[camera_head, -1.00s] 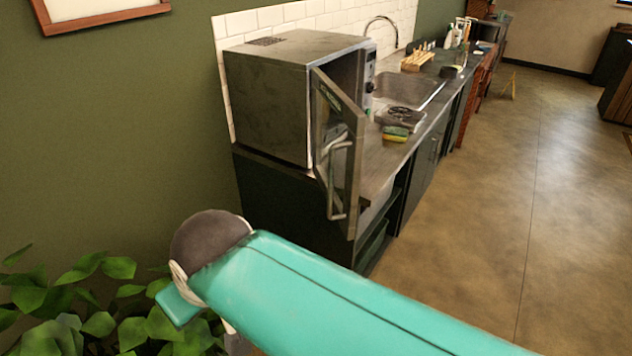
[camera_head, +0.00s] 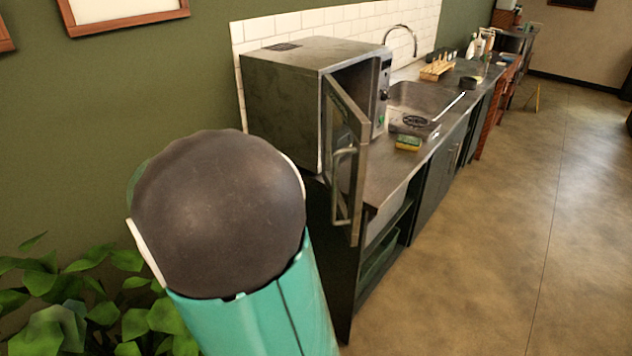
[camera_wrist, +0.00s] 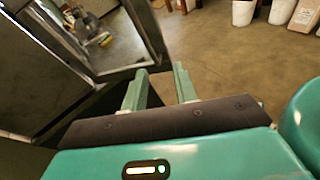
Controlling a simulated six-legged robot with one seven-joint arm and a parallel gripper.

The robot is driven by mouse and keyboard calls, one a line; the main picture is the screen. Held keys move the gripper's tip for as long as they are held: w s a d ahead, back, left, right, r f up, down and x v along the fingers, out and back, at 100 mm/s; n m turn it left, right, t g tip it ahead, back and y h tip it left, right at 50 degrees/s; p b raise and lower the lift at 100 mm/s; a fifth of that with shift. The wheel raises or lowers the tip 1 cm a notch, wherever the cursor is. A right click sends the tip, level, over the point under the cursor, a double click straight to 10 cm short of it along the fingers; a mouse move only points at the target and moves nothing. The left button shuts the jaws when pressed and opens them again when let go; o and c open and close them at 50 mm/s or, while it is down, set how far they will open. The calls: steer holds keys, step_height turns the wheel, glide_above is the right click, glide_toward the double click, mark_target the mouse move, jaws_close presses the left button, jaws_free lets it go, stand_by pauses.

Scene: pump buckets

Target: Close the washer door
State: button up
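The appliance with the open door, taken as the washer, is a grey metal box (camera_head: 290,95) on the counter in the head view. Its glass door (camera_head: 346,160) stands swung wide open over the counter's front edge, with a metal bar handle on it. In the wrist view, the framed door (camera_wrist: 147,25) fills the upper left, and a sponge shows through or in its pane. My gripper (camera_wrist: 160,70) points toward the door's lower corner, its two green fingers apart with nothing between them. I cannot tell whether a finger touches the door. My gripper is hidden in the head view.
A sponge (camera_head: 408,143), sink (camera_head: 420,97) and tap (camera_head: 402,35) are along the counter right of the box. A leafy plant (camera_head: 95,310) stands at lower left. White bins (camera_wrist: 243,12) show in the wrist view.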

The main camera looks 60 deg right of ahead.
mark_target(335, 186)
steer(key=s+d, duration=0.2)
steer(key=d, duration=0.2)
steer(key=s+d+r+n+g+h, duration=0.1)
steer(key=s+d, duration=0.1)
steer(key=d, duration=0.3)
steer(key=s+d+h, duration=0.1)
steer(key=s+d, duration=0.2)
steer(key=d, duration=0.1)
steer(key=shift+d+r+g, duration=0.15)
steer(key=shift+d+g, duration=0.25)
jaws_close()
